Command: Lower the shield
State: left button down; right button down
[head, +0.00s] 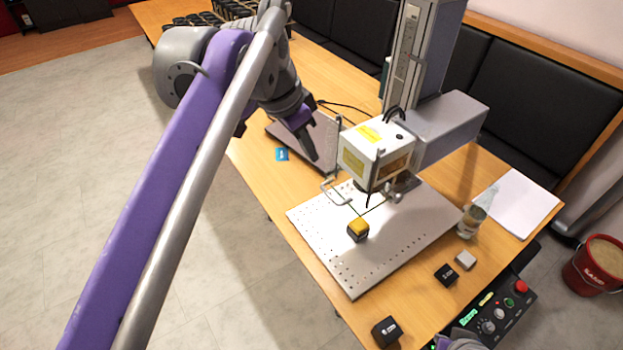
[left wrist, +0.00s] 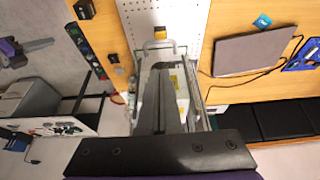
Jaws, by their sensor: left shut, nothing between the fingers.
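The laser marker's white head (head: 362,160) hangs from its column over a perforated metal plate (head: 320,245). The shield shows as thin rods and a clear guard around the head, with a silver U-shaped handle (head: 331,194) on its near side. The handle also shows in the left wrist view (left wrist: 159,44), beyond the fingertips. My left gripper (head: 313,156) is shut and empty, close above and left of the handle in the head view, apparently apart from it. In the left wrist view, a grey and purple part of my right arm shows at the left; its jaw state is unclear.
A yellow-and-black block (head: 358,229) sits on the plate. A grey laptop (head: 325,135) and blue card (head: 281,154) lie to the left. A glass jar (head: 471,221), small dark and light blocks, and a control box (head: 490,318) lie on the right. Paper (head: 520,203) lies behind.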

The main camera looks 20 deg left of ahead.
aim_at(330, 195)
pick_arm(q)
jog(key=x, duration=0.9)
jog(key=b+x, duration=0.1)
jog(key=x, duration=0.4)
jog(key=shift+s+a+f, duration=0.1)
jog(key=shift+s, duration=0.3)
jog(key=shift+f, duration=0.1)
notch_tip(330, 195, down, 18)
jog(key=b, duration=0.8)
jog(key=shift+b, duration=0.35)
jog(key=shift+s+f, duration=0.1)
jog(key=shift+s, duration=0.05)
